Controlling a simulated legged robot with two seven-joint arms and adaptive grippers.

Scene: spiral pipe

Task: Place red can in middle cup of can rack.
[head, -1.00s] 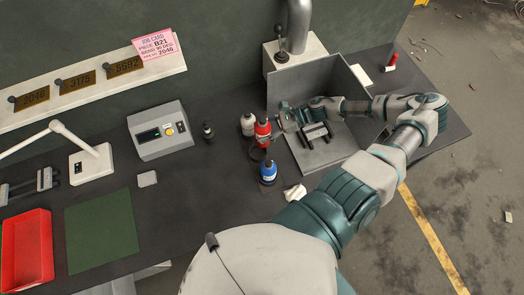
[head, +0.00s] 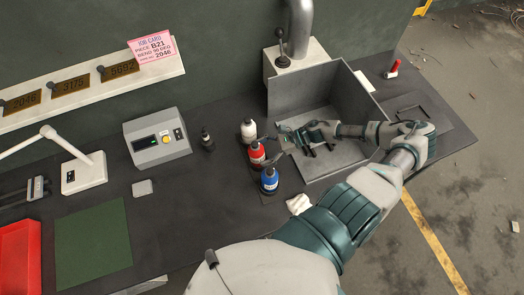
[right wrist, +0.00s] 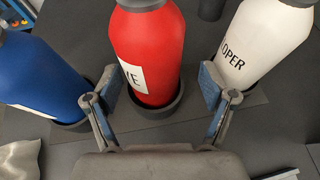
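The red can (head: 257,153) stands upright between a white can (head: 248,130) and a blue can (head: 269,181). In the right wrist view the red can (right wrist: 150,50) has its base inside a dark round cup (right wrist: 156,104), the middle one of the rack. The blue can (right wrist: 38,65) and white can (right wrist: 262,45) stand in cups on either side. My right gripper (right wrist: 160,88) is open, one finger on each side of the red can, with a gap at the right finger. It also shows in the head view (head: 279,148). My left gripper is not in view.
A grey open-topped box (head: 345,90) stands right of the cans, below my right arm. A crumpled white piece (head: 298,204) lies near the blue can. Bench between control box and cans is mostly clear.

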